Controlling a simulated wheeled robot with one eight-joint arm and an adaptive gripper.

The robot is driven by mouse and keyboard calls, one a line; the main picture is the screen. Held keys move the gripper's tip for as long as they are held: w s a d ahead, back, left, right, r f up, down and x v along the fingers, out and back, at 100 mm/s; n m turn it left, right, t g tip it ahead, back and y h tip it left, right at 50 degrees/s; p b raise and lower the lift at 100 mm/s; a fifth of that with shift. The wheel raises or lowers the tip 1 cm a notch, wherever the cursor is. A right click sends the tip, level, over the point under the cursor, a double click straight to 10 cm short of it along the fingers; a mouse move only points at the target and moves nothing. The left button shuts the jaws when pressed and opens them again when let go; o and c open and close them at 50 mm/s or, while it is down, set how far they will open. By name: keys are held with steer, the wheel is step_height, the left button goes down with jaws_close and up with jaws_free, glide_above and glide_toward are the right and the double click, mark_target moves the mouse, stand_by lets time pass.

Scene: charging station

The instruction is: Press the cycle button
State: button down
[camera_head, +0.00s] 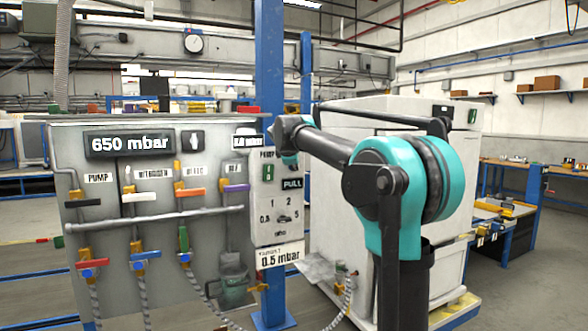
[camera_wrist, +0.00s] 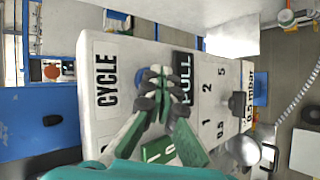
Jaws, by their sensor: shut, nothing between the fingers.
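The control box (camera_head: 275,215) is a white panel on a blue post. In the wrist view the box (camera_wrist: 130,48) appears turned sideways, with a black-on-white CYCLE label (camera_wrist: 106,80). A blue round part (camera_wrist: 148,80), apparently the cycle button, shows beside that label, mostly hidden behind my fingertips. My gripper (camera_wrist: 158,80) is shut and empty in front of it; I cannot tell whether it touches. In the head view my wrist is at the box's upper right, and the fingers cannot be made out clearly.
A PULL label (camera_wrist: 183,78), a green switch (camera_wrist: 158,150) and a dark knob (camera_wrist: 237,104) sit close by on the same panel. The valve panel (camera_head: 150,260) with pipes and hoses stands left. A white cabinet (camera_head: 340,215) stands behind my arm.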

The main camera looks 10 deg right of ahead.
steer(key=shift+s, duration=0.15)
steer(key=shift+s+d, duration=0.25)
steer(key=shift+s, duration=0.45)
steer(key=shift+s, duration=0.1)
steer(key=s, duration=0.1)
steer(key=s+d, duration=0.1)
steer(key=s, duration=0.2)
steer(key=shift+s+d, duration=0.25)
steer(key=shift+s, duration=0.05)
stand_by(0.3)
steer(key=s+d+f+m+g, duration=0.1)
steer(key=s+d+f+m, duration=0.15)
steer(key=s+f, duration=0.5)
steer(key=s+d+f+m+g, duration=0.15)
steer(key=s+f+m, duration=0.25)
steer(key=f, duration=0.6)
steer(key=s+d+f+m+g, duration=0.1)
steer(key=s+f+m+g, duration=0.15)
steer(key=s+f, duration=0.45)
steer(key=s+a+f+m+g+y, duration=0.1)
steer(key=s+f+m, duration=0.6)
steer(key=s+f, duration=1.4)
steer(key=shift+f+g+y, duration=0.4)
steer(key=shift+g+y, duration=0.1)
steer(key=shift+y, duration=0.6)
